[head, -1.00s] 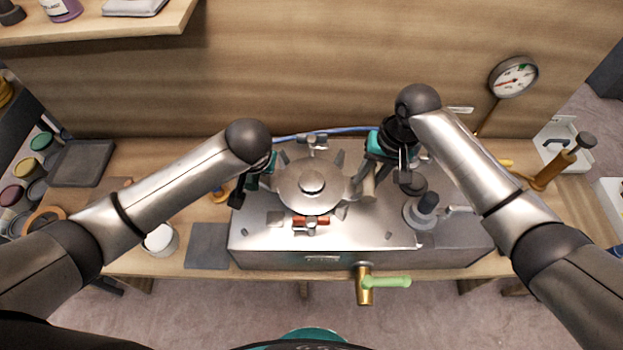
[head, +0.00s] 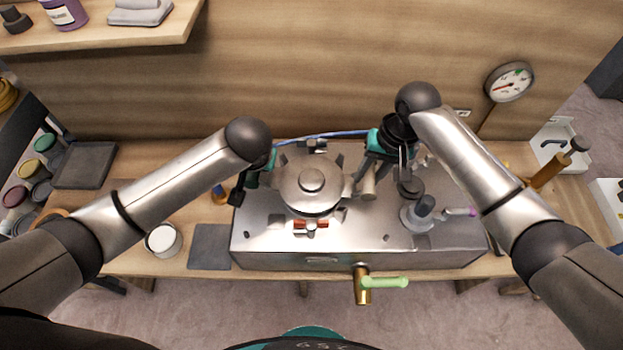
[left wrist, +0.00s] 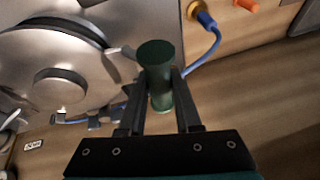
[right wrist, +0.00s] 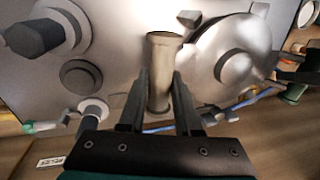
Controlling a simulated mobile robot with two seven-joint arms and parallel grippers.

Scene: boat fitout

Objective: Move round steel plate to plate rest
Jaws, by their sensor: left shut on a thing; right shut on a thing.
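The round steel plate (head: 293,192) has a raised centre knob and hangs just above the steel tank (head: 270,240), with a dark gap under its front edge. My left gripper (head: 257,180) is shut on its green handle (left wrist: 156,62) at the left side. My right gripper (head: 372,168) is shut on its tan handle (right wrist: 163,45) at the right side. The plate also shows in the left wrist view (left wrist: 30,70) and the right wrist view (right wrist: 238,48). I cannot tell which surface is the plate rest.
A dark grey tray (head: 84,165) lies at the bench's far left and a flat grey pad (head: 209,247) left of the tank. A white cup (head: 163,240) stands between. A brass tap (head: 361,284) juts from the tank front; a capped fitting (head: 418,213) stands right.

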